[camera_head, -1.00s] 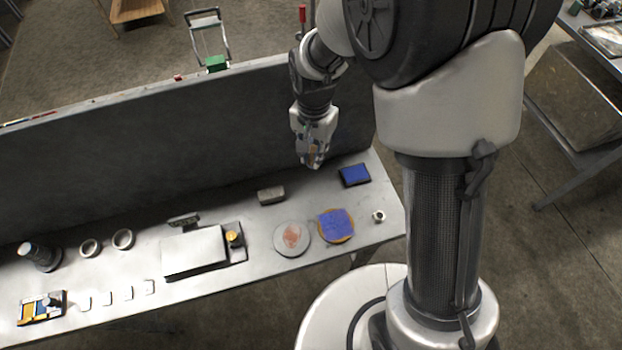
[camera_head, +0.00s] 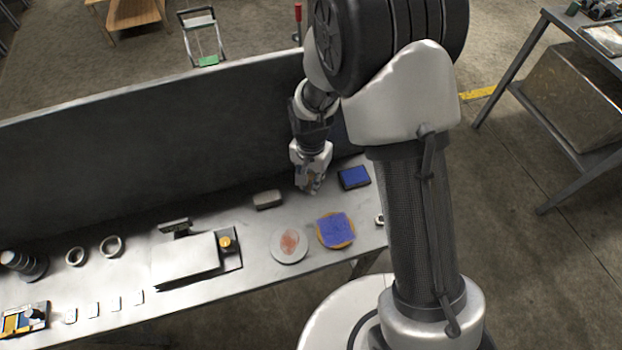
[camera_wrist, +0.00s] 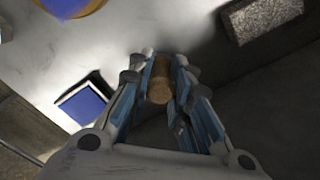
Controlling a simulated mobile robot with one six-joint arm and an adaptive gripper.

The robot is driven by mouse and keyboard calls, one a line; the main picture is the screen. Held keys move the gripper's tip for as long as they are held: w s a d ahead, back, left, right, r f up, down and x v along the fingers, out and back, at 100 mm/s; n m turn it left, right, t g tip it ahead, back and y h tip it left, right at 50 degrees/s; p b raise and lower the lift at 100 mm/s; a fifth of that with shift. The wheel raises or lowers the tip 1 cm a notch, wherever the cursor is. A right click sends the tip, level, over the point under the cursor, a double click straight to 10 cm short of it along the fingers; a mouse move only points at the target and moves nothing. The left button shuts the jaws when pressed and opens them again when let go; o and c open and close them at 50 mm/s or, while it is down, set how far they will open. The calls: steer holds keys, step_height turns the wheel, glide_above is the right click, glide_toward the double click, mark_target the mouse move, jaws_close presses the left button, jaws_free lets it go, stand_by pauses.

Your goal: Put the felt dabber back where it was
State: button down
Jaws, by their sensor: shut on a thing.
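My gripper (camera_head: 309,188) is low near the back of the grey bench, between a grey block and a blue pad. In the wrist view my gripper (camera_wrist: 160,85) is shut on a brown, cork-like cylinder, the felt dabber (camera_wrist: 160,82), seen end-on between the fingers. In the head view the dabber is mostly hidden by the fingers. I cannot tell whether it touches the bench (camera_head: 330,277).
The dark-framed blue pad (camera_head: 354,177) is right of my gripper and the grey block (camera_head: 267,199) left. A round plate with a reddish patch (camera_head: 289,243) and a blue cloth on a round wooden disc (camera_head: 335,230) lie in front. A tall dark panel (camera_head: 150,150) stands behind.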

steer(key=shift+f, duration=0.1)
steer(key=shift+f, duration=0.15)
steer(key=c, duration=1.5)
jaws_free()
steer(key=shift+o, duration=0.2)
step_height(320, 180, up, 13)
steer(key=p, duration=0.4)
steer(key=shift+f, duration=0.2)
step_height(320, 180, up, 10)
steer(key=n+t, duration=0.1)
glide_above(311, 176)
steer(key=s+d, duration=0.3)
steer(key=d, duration=0.1)
steer(key=s+d+r+n+t, duration=0.1)
steer(key=s+d+r+n, duration=0.1)
steer(key=s+d+r, duration=0.3)
steer(key=s+d+r+n+t, duration=0.2)
steer(key=s+r, duration=0.4)
steer(key=s, duration=0.5)
steer(key=shift+s+d+r+n+t, duration=0.15)
steer(key=shift+s+d+n+t, duration=0.2)
steer(key=shift+d, duration=0.45)
